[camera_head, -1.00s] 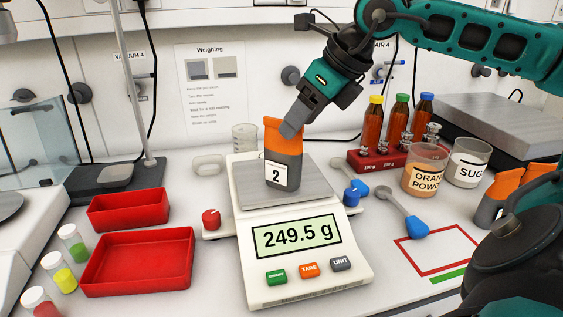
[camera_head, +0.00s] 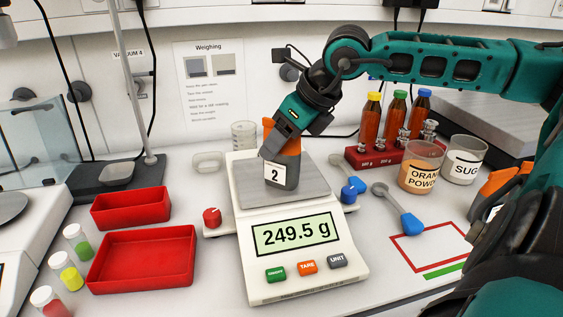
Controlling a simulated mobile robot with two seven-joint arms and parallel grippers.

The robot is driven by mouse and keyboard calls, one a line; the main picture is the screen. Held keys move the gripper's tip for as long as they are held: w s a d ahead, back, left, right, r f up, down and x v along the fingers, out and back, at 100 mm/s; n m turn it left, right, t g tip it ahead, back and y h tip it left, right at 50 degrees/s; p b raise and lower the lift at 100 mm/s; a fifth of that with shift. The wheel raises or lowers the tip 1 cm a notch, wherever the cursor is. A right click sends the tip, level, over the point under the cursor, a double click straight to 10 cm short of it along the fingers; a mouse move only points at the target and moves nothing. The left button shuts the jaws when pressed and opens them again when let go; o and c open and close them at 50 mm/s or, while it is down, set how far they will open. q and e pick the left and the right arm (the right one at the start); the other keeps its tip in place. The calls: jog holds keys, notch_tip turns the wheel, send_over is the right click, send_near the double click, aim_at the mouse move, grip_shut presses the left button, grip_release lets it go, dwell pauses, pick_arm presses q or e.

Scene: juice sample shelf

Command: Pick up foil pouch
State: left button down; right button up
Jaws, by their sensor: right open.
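The foil pouch (camera_head: 284,172), grey with an orange top and a white label reading 2, stands upright on the pan of the white scale (camera_head: 245,245). The scale reads 249.5 g. My right gripper (camera_head: 268,153) is open at the pouch's upper part, coming down from the upper right and covering part of the orange top. Whether its fingers touch the pouch is hard to tell. More orange-topped pouches (camera_head: 492,186) stand at the right, partly hidden by my arm. My left gripper is not in view.
Two red trays (camera_head: 140,282) lie left of the scale, with small capped vials (camera_head: 67,278) beside them. A red rack (camera_head: 372,158) with brown bottles, the orange powder beaker (camera_head: 421,172) and a sugar beaker (camera_head: 463,164) stand right.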

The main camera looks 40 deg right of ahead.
grip_shut()
dwell(0.6)
